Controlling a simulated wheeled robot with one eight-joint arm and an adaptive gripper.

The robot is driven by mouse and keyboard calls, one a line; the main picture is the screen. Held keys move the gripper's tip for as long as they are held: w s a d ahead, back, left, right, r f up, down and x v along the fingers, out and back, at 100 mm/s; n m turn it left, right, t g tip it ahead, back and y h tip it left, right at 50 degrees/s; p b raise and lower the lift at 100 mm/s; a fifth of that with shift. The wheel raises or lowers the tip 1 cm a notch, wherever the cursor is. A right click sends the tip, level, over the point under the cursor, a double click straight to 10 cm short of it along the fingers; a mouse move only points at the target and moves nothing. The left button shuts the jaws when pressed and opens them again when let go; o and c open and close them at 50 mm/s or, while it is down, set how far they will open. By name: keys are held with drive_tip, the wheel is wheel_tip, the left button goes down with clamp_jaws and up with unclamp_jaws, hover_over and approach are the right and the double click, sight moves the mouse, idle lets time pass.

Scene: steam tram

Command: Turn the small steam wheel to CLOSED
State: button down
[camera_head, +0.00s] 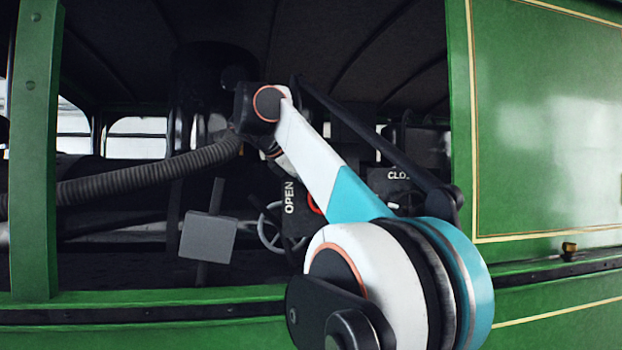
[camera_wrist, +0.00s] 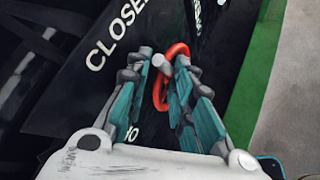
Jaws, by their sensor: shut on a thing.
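The small red steam wheel (camera_wrist: 178,50) shows in the wrist view between the fingers of my gripper (camera_wrist: 163,78). My gripper is shut on the wheel, with the teal fingers on either side of it; the exact contact is hard to see. A grey rounded knob or stem end sits beside the red rim. The white word CLOSED (camera_wrist: 116,34) is on the dark plate left of the wheel. In the head view only a red sliver of the wheel (camera_head: 315,205) shows behind my arm, right of the word OPEN (camera_head: 290,197). My gripper is hidden there.
A grey spoked wheel (camera_head: 268,232) and a grey block (camera_head: 208,237) stand left of my arm. A ribbed hose (camera_head: 140,177) crosses the left. The green window post (camera_head: 36,150), lower sill (camera_head: 150,300) and right panel (camera_head: 545,120) frame the opening.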

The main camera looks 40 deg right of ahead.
drive_tip(key=shift+s+d+r+m+t+y, duration=0.1)
drive_tip(key=shift+s+d+m+t+y, duration=0.1)
drive_tip(key=shift+y, duration=0.25)
drive_tip(key=shift+s+d+r+m+t+y, duration=0.1)
drive_tip(key=shift+d+m+y, duration=0.1)
drive_tip(key=shift+y, duration=0.25)
drive_tip(key=shift+f, duration=0.1)
drive_tip(key=c, duration=1.7)
unclamp_jaws()
drive_tip(key=shift+a, duration=0.1)
drive_tip(key=v, duration=0.7)
drive_tip(key=shift+r, duration=0.25)
drive_tip(key=shift+s+a, duration=0.1)
drive_tip(key=shift+s, duration=0.05)
